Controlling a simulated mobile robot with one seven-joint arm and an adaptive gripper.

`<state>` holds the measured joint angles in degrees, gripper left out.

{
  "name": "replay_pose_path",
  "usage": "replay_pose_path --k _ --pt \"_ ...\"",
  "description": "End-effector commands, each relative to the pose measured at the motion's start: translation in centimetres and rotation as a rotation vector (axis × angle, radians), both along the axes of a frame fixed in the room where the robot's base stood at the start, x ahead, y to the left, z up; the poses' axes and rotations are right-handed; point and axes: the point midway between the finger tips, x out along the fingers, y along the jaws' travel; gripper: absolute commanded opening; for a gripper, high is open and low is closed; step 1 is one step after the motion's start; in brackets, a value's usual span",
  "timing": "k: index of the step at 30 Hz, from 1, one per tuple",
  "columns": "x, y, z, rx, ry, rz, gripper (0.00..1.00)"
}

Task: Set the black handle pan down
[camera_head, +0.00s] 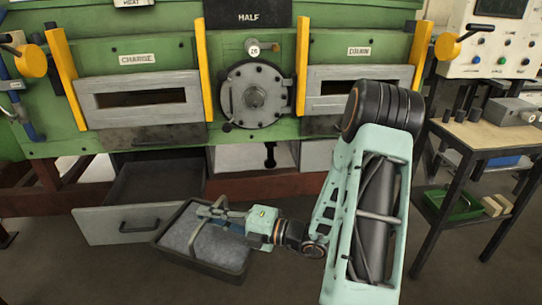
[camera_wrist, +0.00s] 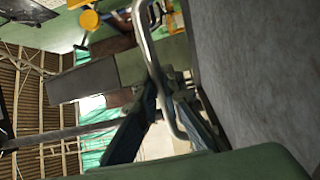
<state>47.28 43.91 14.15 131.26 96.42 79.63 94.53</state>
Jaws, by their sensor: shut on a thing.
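The pan (camera_head: 193,263) is a dark rectangular tray with a rough grey inside. It is low in front of the furnace in the head view, tilted in the picture. A thin pale metal handle arches over it, and shows as a bent bar in the wrist view (camera_wrist: 150,55). My gripper (camera_head: 208,212) reaches in from the right over the pan and is shut on this handle. In the wrist view the fingers (camera_wrist: 172,105) are on either side of the bar. The pan's grey surface fills the right of that view. I cannot tell whether its underside touches the floor.
A grey drawer (camera_head: 105,228) with a black pull stands open under the green furnace (camera_head: 190,50), right behind the pan's left side. Its inside looks empty. A workbench (camera_head: 490,133) stands at the right. Bare floor (camera_head: 90,275) lies at front left.

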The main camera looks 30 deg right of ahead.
Motion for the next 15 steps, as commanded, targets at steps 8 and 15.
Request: replay_pose_path --k 8,15 --pt "0.1 0.1 5.3 0.004 -0.001 -0.077 0.0" --pt "0.1 0.0 8.6 0.005 -0.001 -0.144 0.0"
